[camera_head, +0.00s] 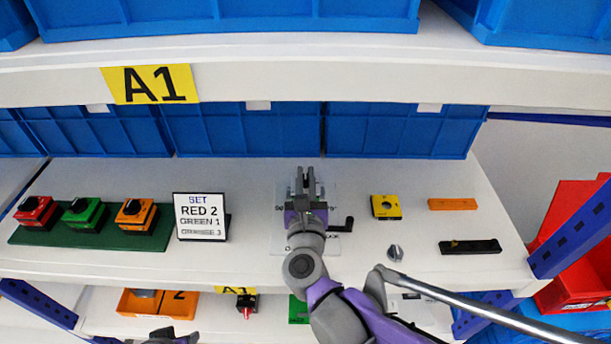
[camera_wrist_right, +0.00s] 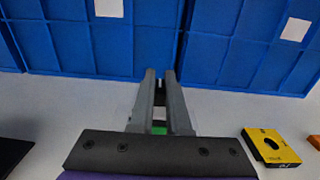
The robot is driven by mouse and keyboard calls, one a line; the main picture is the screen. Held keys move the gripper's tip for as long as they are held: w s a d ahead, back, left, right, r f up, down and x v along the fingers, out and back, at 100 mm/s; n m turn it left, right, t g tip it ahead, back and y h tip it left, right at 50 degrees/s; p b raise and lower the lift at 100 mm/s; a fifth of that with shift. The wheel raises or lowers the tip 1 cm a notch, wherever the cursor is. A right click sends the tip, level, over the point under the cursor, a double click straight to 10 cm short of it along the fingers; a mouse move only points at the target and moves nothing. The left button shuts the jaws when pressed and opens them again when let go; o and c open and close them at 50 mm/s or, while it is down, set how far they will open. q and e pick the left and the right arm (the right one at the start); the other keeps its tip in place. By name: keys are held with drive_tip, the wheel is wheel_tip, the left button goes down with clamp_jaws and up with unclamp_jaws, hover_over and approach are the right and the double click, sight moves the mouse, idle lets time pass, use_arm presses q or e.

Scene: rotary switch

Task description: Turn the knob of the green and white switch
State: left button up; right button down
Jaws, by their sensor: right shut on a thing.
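A green switch with a white band and a dark knob (camera_head: 83,213) stands on a dark green base at the left of the middle shelf, between a red switch (camera_head: 37,213) and an orange switch (camera_head: 135,216). My right gripper (camera_head: 306,178) is at mid-shelf, well right of them, over a white plate with print. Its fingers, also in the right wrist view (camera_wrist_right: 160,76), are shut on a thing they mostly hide. A small patch of green and white (camera_wrist_right: 158,130) shows between them. My left gripper (camera_head: 170,338) barely shows at the bottom edge; its jaws are unclear.
A sign (camera_head: 202,218) stands between the switches and my right gripper. A black crank handle (camera_head: 344,225) lies close right of the gripper. A yellow block (camera_head: 386,207), a metal nut (camera_head: 395,253) and a black bar (camera_head: 470,247) lie farther right. Blue bins (camera_head: 400,130) line the back.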

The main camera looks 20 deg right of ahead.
drive_tip(key=c, duration=0.9)
unclamp_jaws()
drive_tip(key=v, duration=1.1)
drive_tip(key=shift+w, duration=0.1)
